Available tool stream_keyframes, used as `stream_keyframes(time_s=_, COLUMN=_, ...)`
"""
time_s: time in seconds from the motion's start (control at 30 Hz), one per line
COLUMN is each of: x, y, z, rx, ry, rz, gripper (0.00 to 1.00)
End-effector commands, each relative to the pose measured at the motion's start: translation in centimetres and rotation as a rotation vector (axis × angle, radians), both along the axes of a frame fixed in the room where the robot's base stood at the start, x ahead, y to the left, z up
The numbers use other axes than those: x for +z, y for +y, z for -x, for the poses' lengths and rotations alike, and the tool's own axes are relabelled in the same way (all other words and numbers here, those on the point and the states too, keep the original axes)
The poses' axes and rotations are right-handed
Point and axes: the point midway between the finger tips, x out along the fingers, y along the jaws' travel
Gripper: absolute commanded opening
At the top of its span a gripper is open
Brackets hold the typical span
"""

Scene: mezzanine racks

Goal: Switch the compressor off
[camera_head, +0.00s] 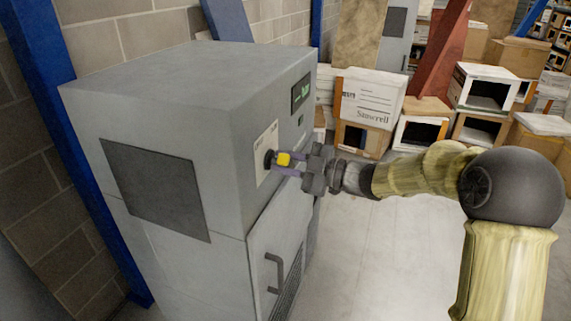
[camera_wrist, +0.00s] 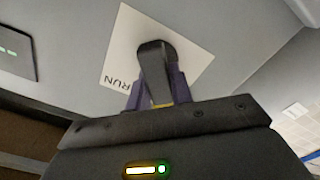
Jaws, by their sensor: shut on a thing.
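The compressor (camera_head: 150,240) is a tall grey cabinet at the left of the head view. On its right-hand face is a pale label plate (camera_head: 262,145) with a dark knob (camera_head: 268,160). My gripper (camera_head: 283,163) reaches in from the right, its purple fingers shut on the knob around a yellow part. In the wrist view the knob (camera_wrist: 153,62) is a dark bar standing out from the plate (camera_wrist: 190,50), with the fingers (camera_wrist: 155,92) on both sides. The word RUN shows at the plate's left corner; other markings are hidden.
A dark display (camera_head: 301,92) with green marks sits above the plate. A door handle (camera_head: 275,273) and a vent are lower on the same face. Cardboard boxes (camera_head: 370,98) are stacked behind. A blue post (camera_head: 75,150) stands by the brick wall. Floor right of the cabinet is clear.

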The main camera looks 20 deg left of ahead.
Motion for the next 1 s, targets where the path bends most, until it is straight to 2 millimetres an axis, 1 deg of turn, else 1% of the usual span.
stream_keyframes(time_s=0.1, x=-0.2, y=-0.1, z=0.0, rx=0.0, ry=-0.001, rz=0.004, gripper=0.0)
stream_keyframes(time_s=0.13, x=-0.2, y=-0.1, z=0.0, rx=0.0, ry=-0.001, rz=0.004, gripper=0.24)
stream_keyframes(time_s=0.23, x=-0.1, y=-0.1, z=0.0, rx=0.0, ry=0.0, rz=0.004, gripper=0.44)
stream_keyframes(time_s=0.53, x=-0.1, y=-0.1, z=0.0, rx=0.0, ry=0.0, rz=0.001, gripper=0.44)
stream_keyframes(time_s=0.67, x=-0.1, y=-0.8, z=0.0, rx=-0.001, ry=-0.001, rz=0.002, gripper=0.44)
stream_keyframes(time_s=0.77, x=-0.1, y=-2.0, z=0.1, rx=-0.003, ry=-0.001, rz=0.002, gripper=0.44)
stream_keyframes(time_s=1.0, x=-0.1, y=-6.5, z=0.4, rx=-0.004, ry=0.0, rz=0.002, gripper=0.44)
